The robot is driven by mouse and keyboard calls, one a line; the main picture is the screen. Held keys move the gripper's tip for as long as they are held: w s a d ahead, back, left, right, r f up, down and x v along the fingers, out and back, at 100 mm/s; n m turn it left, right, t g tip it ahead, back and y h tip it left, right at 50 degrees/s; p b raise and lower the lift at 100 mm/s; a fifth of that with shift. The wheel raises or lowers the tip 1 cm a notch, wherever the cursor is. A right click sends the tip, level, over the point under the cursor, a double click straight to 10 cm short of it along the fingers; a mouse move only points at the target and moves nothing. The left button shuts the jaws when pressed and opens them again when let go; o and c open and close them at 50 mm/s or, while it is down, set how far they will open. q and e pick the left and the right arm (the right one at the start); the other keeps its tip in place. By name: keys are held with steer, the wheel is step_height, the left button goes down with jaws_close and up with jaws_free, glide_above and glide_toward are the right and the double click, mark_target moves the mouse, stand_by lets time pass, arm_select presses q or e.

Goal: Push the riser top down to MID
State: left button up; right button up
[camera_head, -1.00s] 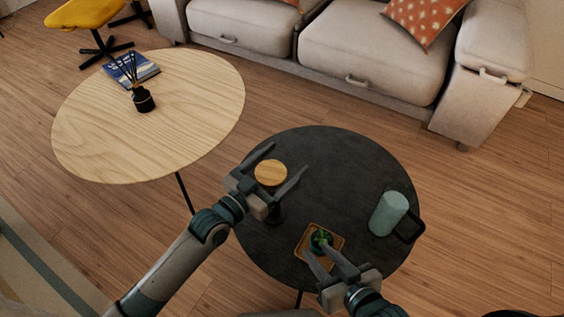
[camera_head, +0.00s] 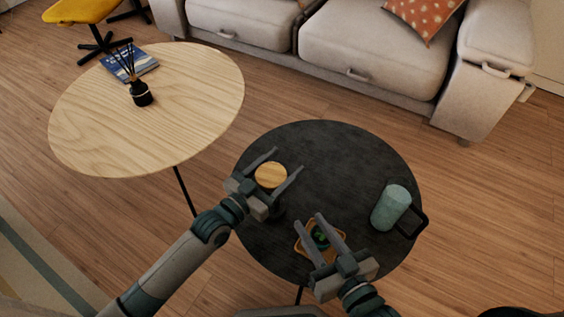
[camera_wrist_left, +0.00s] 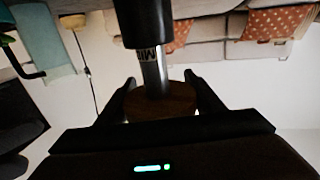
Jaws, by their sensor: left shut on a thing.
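The riser has a round light-wood top (camera_head: 271,175) and stands on the dark round table. My left gripper (camera_head: 281,160) has its fingers on opposite sides of the top and is shut on it. In the left wrist view, the wooden top (camera_wrist_left: 162,104) sits between the finger tips. A metal post (camera_wrist_left: 152,72) runs between the top and the black riser base (camera_wrist_left: 146,22). Letters like "MI" show on the post at the base's edge; the rest is unclear. My right gripper (camera_head: 308,219) is open and empty, above the small tray.
The dark table (camera_head: 335,150) also holds a yellow tray (camera_head: 300,251) with a green plant (camera_head: 320,237), partly hidden by my right gripper, and a teal mug (camera_head: 390,208) at right. A pale wood table (camera_head: 190,110) with a reed diffuser (camera_head: 141,94) stands left. A sofa (camera_head: 370,55) is behind.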

steer(key=shift+r, duration=0.15)
arm_select(q)
steer(key=o, duration=1.5)
steer(key=p+v, duration=0.1)
steer(key=v, duration=1.6)
arm_select(e)
steer(key=f+g, duration=0.1)
steer(key=s+d+f+g, duration=0.1)
steer(key=f, duration=0.1)
steer(key=f+g, duration=0.1)
steer(key=shift+s+d+f+h, duration=0.25)
steer(key=shift+s+f+h, duration=0.1)
steer(key=shift+f+h, duration=0.05)
arm_select(q)
steer(key=shift+s+a+r, duration=0.1)
steer(key=shift+s+a, duration=0.05)
